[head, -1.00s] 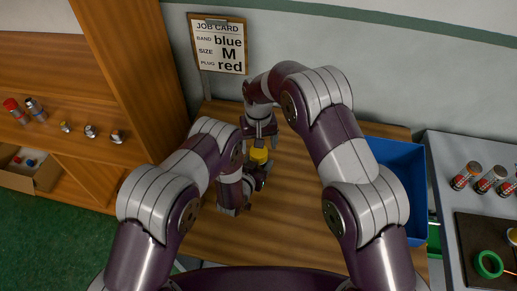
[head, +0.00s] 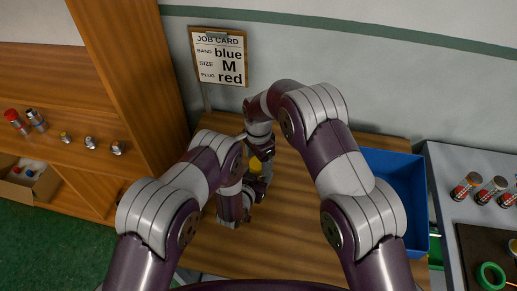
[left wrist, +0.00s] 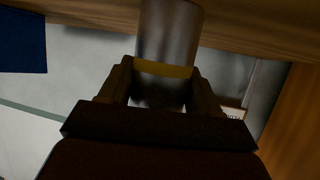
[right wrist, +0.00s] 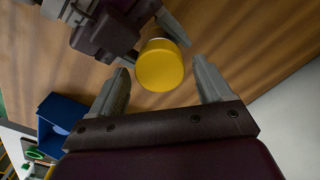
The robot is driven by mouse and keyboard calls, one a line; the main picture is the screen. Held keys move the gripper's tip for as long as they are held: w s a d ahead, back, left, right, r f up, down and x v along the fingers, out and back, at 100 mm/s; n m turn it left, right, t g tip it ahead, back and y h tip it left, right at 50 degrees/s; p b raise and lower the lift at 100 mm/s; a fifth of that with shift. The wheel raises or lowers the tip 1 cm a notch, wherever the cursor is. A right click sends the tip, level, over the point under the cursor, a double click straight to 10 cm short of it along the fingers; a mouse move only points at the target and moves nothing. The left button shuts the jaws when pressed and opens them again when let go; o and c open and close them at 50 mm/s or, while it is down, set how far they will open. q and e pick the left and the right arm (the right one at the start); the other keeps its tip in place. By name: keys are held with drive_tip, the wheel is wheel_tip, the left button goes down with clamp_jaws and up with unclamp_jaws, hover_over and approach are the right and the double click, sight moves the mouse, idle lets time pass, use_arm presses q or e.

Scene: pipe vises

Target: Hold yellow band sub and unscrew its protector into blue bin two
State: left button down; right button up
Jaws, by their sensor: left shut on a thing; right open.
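My left gripper (left wrist: 162,90) is shut on the sub (left wrist: 168,40), a grey metal cylinder with a yellow band, in the left wrist view. The sub's yellow protector (right wrist: 160,65) shows as a round cap in the right wrist view, and small and partly covered in the head view (head: 255,164). My right gripper (right wrist: 161,66) is open, with its fingers on either side of the protector and a gap to each. I cannot tell how deep the cap sits between them. A blue bin (head: 420,215) stands on the table's right side; its number is not visible.
The wooden table (head: 285,240) is clear in front. A job card (head: 218,56) hangs on the wall behind. A grey bench (head: 450,160) at right holds several banded cylinders and a green ring (head: 490,275). Shelves at left hold small parts.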

drive_tip(key=shift+f, duration=0.95)
drive_tip(key=c, duration=1)
drive_tip(key=n, duration=0.6)
drive_tip(key=shift+c, duration=0.3)
drive_tip(key=n, duration=0.7)
drive_tip(key=shift+n, duration=0.3)
drive_tip(key=o, duration=1.2)
drive_tip(key=shift+c, duration=0.2)
